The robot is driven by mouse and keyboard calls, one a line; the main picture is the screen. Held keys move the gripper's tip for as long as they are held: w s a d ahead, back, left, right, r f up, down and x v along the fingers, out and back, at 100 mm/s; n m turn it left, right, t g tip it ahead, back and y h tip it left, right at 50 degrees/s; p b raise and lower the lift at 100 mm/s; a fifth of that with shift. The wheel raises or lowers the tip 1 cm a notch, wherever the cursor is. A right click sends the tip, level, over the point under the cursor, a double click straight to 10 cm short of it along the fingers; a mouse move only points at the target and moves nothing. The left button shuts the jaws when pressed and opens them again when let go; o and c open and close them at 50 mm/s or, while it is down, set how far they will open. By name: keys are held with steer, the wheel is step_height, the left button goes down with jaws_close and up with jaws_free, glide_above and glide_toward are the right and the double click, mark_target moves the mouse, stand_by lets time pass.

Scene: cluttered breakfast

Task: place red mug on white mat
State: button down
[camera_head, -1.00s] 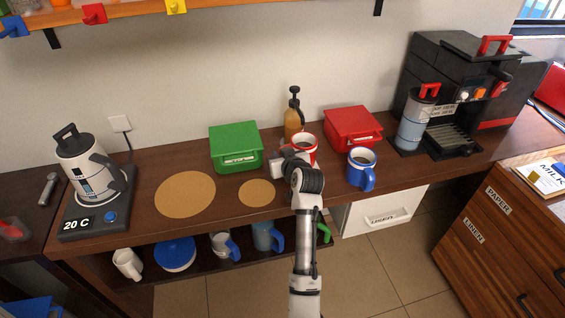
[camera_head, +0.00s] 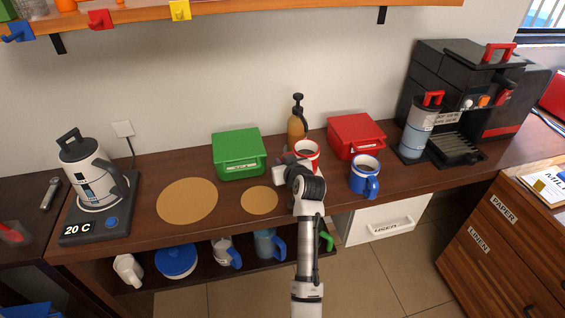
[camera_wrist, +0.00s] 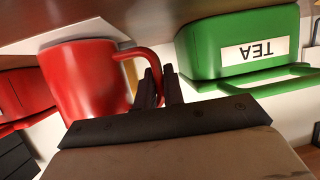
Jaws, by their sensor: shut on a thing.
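The red mug (camera_head: 307,155) with a white rim is at the middle of the counter, in front of the amber pump bottle. In the wrist view the red mug (camera_wrist: 85,80) fills the left side, with its handle reaching between the fingers. My gripper (camera_wrist: 158,85) is shut on that handle; in the head view my arm hides most of it. I cannot tell whether the mug touches the counter.
A green box (camera_head: 238,155) stands behind the small mat, a red box (camera_head: 355,136) right of the pump bottle (camera_head: 297,122). A blue mug (camera_head: 364,177) stands close on the right. A kettle (camera_head: 88,175) is far left, a coffee machine (camera_head: 465,100) far right.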

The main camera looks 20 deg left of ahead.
steer(key=shift+f, duration=0.15)
steer(key=c, duration=0.9)
jaws_free()
steer(key=shift+f, duration=0.15)
steer(key=shift+o, duration=0.2)
steer(key=shift+s, duration=0.1)
steer(key=shift+s+r, duration=0.1)
steer(key=shift+r, duration=0.1)
steer(key=shift+p+v, duration=1.05)
steer(key=shift+v, duration=0.9)
steer(key=p+v, duration=0.3)
steer(key=v, duration=0.6)
steer(key=shift+s+d+p, duration=0.25)
steer(key=shift+d+p, duration=0.05)
steer(key=shift+d, duration=0.05)
